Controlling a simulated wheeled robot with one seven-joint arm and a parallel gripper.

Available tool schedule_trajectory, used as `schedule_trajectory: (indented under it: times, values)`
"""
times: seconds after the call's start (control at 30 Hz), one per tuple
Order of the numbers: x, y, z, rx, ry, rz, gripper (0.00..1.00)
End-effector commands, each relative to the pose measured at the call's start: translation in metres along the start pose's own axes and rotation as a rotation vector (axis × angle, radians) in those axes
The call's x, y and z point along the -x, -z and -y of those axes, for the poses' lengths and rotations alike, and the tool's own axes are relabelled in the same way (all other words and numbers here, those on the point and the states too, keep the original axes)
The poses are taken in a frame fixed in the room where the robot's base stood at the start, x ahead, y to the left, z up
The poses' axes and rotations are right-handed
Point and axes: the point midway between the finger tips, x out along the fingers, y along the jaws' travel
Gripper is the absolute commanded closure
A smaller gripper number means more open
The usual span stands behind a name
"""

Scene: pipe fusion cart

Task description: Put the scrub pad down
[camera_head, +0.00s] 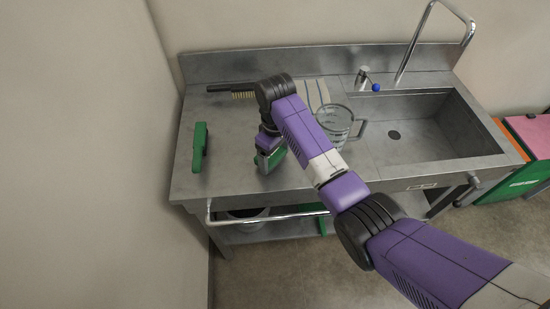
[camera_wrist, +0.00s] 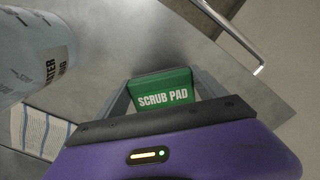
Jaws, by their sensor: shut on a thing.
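The green scrub pad (camera_wrist: 162,96), with white "SCRUB PAD" lettering, is between the fingers of my gripper (camera_wrist: 165,92). In the head view, my gripper (camera_head: 268,158) points down over the steel counter (camera_head: 235,185), left of the sink. It is shut on the scrub pad (camera_head: 272,161), which is partly hidden by my wrist. The pad is at or just above the counter; I cannot tell whether it touches.
A clear measuring jug (camera_head: 338,122) stands right of my gripper. A striped cloth (camera_head: 314,92) and a brush (camera_head: 240,93) lie behind. A green-handled object (camera_head: 199,147) lies at left. The sink (camera_head: 420,130) is at right. The counter's front left is clear.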

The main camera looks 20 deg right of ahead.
Motion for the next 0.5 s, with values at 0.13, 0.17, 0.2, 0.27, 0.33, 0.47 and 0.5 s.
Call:
schedule_trajectory:
  times: [0.13, 0.17, 0.2, 0.27, 0.33, 0.47, 0.5]
  values:
    - [-0.013, -0.001, 0.0, 0.001, 0.0, 0.001, 0.65]
    - [-0.014, 0.0, 0.0, 0.001, 0.0, 0.001, 0.65]
    - [-0.015, 0.0, 0.0, 0.001, -0.001, 0.0, 0.65]
    - [-0.015, 0.0, 0.0, 0.001, -0.001, -0.001, 0.65]
    - [-0.015, 0.0, 0.0, 0.001, -0.001, 0.0, 0.65]
    - [-0.016, 0.0, 0.0, 0.001, 0.0, 0.0, 0.65]
    - [-0.017, 0.0, 0.0, 0.001, 0.0, 0.0, 0.65]
